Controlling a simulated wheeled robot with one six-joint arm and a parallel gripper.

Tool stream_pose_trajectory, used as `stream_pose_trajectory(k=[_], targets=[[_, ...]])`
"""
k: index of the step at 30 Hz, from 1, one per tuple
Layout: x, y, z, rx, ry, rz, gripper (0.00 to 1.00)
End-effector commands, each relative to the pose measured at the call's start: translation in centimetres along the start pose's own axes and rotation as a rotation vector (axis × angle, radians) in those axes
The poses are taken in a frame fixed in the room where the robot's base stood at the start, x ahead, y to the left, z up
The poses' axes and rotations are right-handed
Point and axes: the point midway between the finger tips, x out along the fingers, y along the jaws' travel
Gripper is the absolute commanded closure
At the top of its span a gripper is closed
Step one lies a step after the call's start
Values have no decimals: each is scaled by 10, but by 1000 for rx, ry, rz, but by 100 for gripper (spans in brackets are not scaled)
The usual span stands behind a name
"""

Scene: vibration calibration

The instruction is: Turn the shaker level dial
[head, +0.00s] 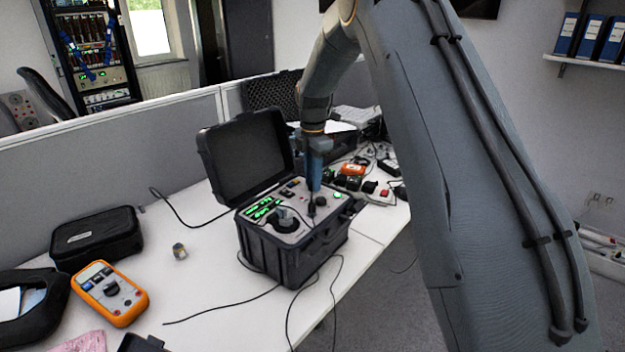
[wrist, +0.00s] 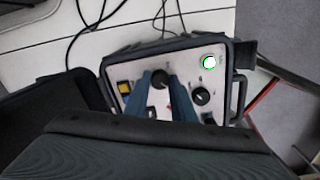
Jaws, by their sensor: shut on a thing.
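The calibrator (head: 290,262) is an open black hard case with a grey control panel, standing on the white desk. My gripper (head: 312,205) reaches down to the right part of this panel. In the wrist view, its two blue fingers (wrist: 160,83) are closed around a black dial (wrist: 160,77), with one finger on each side. A second black dial (wrist: 201,96) sits to the right, clear of the fingers. The panel labels are too small to read, so I cannot tell by name which is the shaker level dial. The fingers and wrist hide part of the panel.
The case's raised lid (head: 245,158) stands behind the panel. A round black fixture (head: 283,220) and green displays (head: 262,208) lie left of my gripper. An orange multimeter (head: 110,293) and loose cables lie on the desk (head: 205,275).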

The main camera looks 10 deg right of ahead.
Motion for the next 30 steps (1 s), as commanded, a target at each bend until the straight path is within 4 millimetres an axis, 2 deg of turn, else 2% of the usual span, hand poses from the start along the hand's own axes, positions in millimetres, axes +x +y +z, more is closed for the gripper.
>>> stream_pose_trajectory(k=[1,2,4,5,16,30], targets=[[1,-2,-3,0,5,-8,99],[1,-2,-3,0,5,-7,72],[1,-2,-3,0,5,-6,60],[1,-2,-2,0,4,-6,58],[-6,0,0,3,1,0,58],[-71,-2,0,3,2,-2,58]])
